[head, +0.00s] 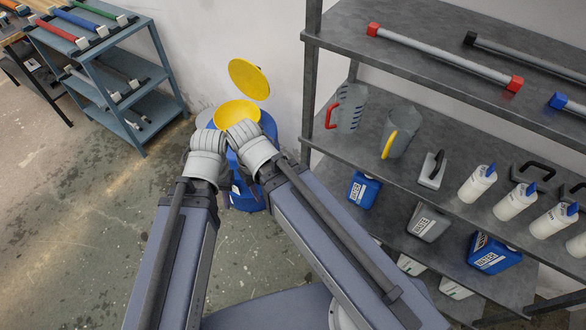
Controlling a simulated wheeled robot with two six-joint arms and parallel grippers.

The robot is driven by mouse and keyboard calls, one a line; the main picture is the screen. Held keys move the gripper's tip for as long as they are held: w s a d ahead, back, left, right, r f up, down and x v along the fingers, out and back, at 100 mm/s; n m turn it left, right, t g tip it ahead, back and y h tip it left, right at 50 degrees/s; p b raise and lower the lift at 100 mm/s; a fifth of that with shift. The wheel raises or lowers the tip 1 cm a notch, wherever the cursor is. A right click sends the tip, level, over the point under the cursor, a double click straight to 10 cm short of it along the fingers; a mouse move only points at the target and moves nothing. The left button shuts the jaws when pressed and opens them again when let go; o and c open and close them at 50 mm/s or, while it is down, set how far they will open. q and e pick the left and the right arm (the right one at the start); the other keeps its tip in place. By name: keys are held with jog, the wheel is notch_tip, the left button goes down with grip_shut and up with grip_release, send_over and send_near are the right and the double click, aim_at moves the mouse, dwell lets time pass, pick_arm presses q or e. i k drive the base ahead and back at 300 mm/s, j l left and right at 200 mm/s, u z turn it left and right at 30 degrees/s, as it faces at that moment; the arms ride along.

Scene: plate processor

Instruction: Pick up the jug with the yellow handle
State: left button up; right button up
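The jug with the yellow handle (403,133) is a clear grey measuring jug. It stands upright on the middle shelf of the rack at the right, its handle facing left and toward me. A similar jug with a red handle (350,108) stands to its left. My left gripper (227,192) is mostly hidden behind my wrists, in front of the blue bin. My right gripper's fingers are hidden behind its wrist. Both arms end well to the left of the jugs, apart from them. I cannot see anything held, nor whether either gripper is open or shut.
A blue bin (267,125) with a raised yellow lid (249,79) stands by the wall. The dark rack (340,148) holds white bottles (477,184), blue and grey canisters (364,190) and tubes. A blue cart (110,95) stands at upper left. The floor at left is clear.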

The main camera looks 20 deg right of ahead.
aim_at(402, 125)
jog(key=z, duration=1.5)
